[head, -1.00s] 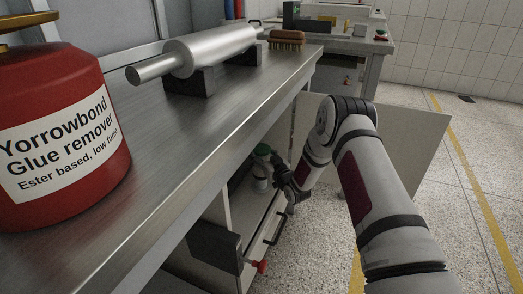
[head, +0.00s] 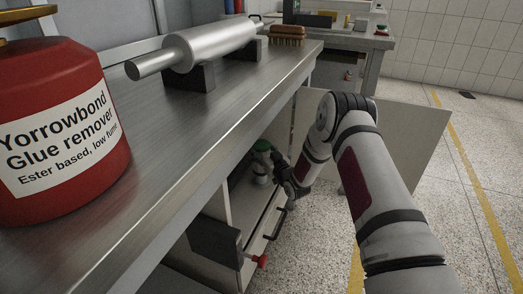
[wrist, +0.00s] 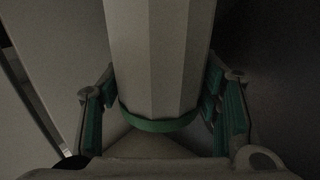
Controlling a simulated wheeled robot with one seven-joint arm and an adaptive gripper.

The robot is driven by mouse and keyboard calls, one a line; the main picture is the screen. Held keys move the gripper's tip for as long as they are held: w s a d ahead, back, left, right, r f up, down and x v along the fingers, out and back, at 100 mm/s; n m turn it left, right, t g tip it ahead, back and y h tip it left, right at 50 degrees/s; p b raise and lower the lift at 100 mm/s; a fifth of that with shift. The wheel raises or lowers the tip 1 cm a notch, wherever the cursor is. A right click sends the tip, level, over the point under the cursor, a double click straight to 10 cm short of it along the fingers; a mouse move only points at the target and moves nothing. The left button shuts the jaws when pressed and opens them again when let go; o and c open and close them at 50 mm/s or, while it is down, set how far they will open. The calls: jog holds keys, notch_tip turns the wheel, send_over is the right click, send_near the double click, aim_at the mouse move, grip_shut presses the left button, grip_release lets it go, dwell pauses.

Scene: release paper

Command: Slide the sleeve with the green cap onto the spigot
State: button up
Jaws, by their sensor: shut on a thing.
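The sleeve is a pale, faceted cylinder (wrist: 158,60) with a green band (wrist: 158,124) around its end nearest the camera in the wrist view. My gripper (wrist: 160,112) has its green-padded fingers on either side of it and is shut on it. My gripper (head: 277,170) reaches in from the right and partly hides the sleeve. I cannot clearly make out the spigot in either view.
The open cabinet door (head: 400,140) stands behind my arm. A dark box (head: 215,240) and a red knob (head: 263,262) are at the cabinet's front. The steel bench (head: 180,130) overhangs, bearing a red glue-remover can (head: 60,100), a metal roller (head: 212,45) and a brush (head: 288,36).

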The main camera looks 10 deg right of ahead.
jog(key=shift+f, duration=2.85)
jog(key=o, duration=1.4)
jog(key=v, duration=1.2)
jog(key=shift+r, duration=0.1)
